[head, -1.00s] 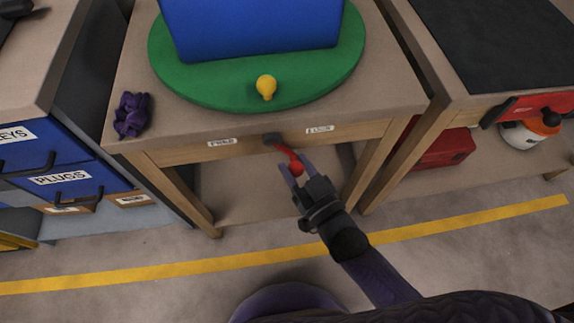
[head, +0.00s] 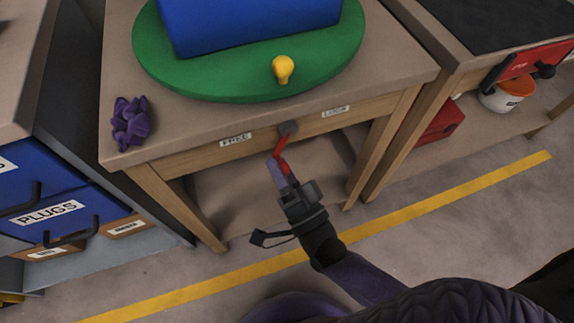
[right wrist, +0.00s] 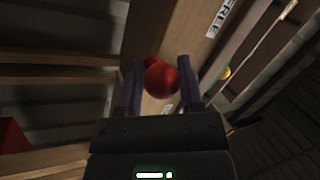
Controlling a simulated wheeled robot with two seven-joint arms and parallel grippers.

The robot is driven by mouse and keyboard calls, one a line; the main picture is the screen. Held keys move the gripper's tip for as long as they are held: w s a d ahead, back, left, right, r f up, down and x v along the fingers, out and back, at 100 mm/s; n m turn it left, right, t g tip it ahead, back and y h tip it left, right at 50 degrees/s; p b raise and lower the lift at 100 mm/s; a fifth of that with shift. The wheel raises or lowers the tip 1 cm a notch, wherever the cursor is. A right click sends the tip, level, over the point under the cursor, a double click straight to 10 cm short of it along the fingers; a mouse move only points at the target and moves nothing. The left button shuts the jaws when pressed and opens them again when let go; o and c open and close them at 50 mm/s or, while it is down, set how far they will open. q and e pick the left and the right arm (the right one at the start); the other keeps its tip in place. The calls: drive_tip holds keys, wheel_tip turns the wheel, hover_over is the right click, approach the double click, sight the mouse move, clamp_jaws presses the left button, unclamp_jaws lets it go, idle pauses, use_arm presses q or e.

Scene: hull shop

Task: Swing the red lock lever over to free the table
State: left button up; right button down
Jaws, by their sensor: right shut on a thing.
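The red lock lever (head: 281,151) hangs from a dark pivot (head: 288,128) on the table's front rail. It slants down and a little left, leaning to the side of the FREE label (head: 235,140); the LOCK label (head: 335,111) is right of the pivot. My right gripper (head: 279,172) is shut on the lever's lower end. In the right wrist view the round red knob (right wrist: 160,78) sits between its two fingers. The green round table (head: 190,80) carries a blue block (head: 250,20) and has a yellow knob (head: 283,69) at its front edge. My left gripper is out of view.
A purple crumpled cloth (head: 130,122) lies on the bench's left corner. Blue drawers (head: 55,213) stand at left. A second bench at right has a red box (head: 440,122) and a white-and-orange tub (head: 507,94) below. The floor in front, with its yellow line (head: 420,212), is clear.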

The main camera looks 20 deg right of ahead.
drive_tip(key=m, duration=0.1)
drive_tip(key=a+m+h, duration=0.1)
drive_tip(key=m, duration=0.1)
drive_tip(key=shift+a+r+t+h, duration=0.1)
drive_tip(key=shift+r+t+h, duration=0.15)
drive_tip(key=shift+t+h, duration=0.05)
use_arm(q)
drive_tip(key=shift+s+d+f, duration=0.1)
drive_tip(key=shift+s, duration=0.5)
use_arm(e)
drive_tip(key=shift+a+r+m+h, duration=0.2)
drive_tip(key=shift+m+h, duration=0.15)
drive_tip(key=shift+m, duration=0.3)
drive_tip(key=shift+a+r+m+h, duration=0.2)
drive_tip(key=shift+m+h, duration=0.15)
drive_tip(key=shift+m, duration=0.3)
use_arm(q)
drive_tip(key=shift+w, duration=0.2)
use_arm(e)
drive_tip(key=shift+r, duration=0.1)
drive_tip(key=shift+t, duration=0.3)
drive_tip(key=shift+c, duration=1.5)
unclamp_jaws()
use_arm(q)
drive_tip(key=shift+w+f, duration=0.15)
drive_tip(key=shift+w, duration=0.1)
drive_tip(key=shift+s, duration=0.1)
